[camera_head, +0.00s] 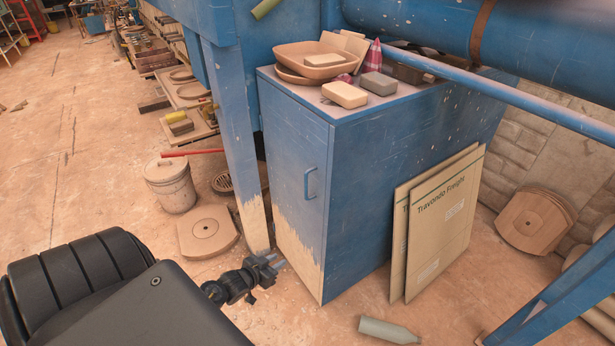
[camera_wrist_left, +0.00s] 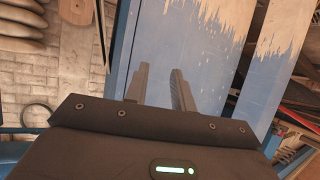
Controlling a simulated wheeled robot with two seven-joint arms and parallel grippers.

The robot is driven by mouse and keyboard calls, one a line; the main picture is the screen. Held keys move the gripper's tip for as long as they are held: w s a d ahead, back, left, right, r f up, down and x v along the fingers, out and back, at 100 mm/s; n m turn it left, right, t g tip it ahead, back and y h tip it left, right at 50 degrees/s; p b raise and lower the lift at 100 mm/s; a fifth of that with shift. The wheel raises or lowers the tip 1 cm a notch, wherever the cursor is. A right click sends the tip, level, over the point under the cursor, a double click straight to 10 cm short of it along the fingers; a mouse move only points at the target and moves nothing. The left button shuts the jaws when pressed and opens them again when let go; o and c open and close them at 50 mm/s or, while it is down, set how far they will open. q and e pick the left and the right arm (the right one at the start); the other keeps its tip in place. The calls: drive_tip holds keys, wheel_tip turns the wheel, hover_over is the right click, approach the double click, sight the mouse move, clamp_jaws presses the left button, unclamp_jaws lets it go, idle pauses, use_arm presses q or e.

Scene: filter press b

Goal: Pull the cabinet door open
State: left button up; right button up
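The blue cabinet (camera_head: 375,190) stands in the middle of the head view, its paint worn bare near the floor. Its narrow front door (camera_head: 293,165) looks closed and has a small blue bar handle (camera_head: 311,183) near its right edge. My left gripper (camera_head: 272,263) is low in front of the door, below the handle and apart from it. In the left wrist view its two fingers (camera_wrist_left: 160,88) are spread with nothing visible between them, and worn blue panels (camera_wrist_left: 205,45) show behind. The handle cannot be made out there. My right gripper is not in view.
Trays (camera_head: 308,58), soap-like blocks (camera_head: 344,95) and a cone lie on the cabinet top. Flat cardboard boxes (camera_head: 438,225) lean on its right side. A blue post (camera_head: 235,145) stands left of the door. A bottle (camera_head: 388,330) lies on the floor. The floor at left is mostly clear.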

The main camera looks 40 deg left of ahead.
use_arm(q)
drive_tip(key=w+a+r+t+h, duration=0.1)
drive_tip(key=w+r+t, duration=0.1)
drive_tip(key=r, duration=0.6)
drive_tip(key=w+a+r+t, duration=0.1)
drive_tip(key=w+r, duration=0.2)
drive_tip(key=r, duration=0.5)
wheel_tip(320, 180, up, 8)
drive_tip(key=m+t+h+p, duration=0.1)
drive_tip(key=m+t+p, duration=0.1)
drive_tip(key=p, duration=0.1)
hover_over(306, 197)
drive_tip(key=shift+w+a+r, duration=0.1)
drive_tip(key=shift+w+a, duration=0.1)
drive_tip(key=shift+w, duration=0.05)
clamp_jaws()
drive_tip(key=shift+d, duration=0.1)
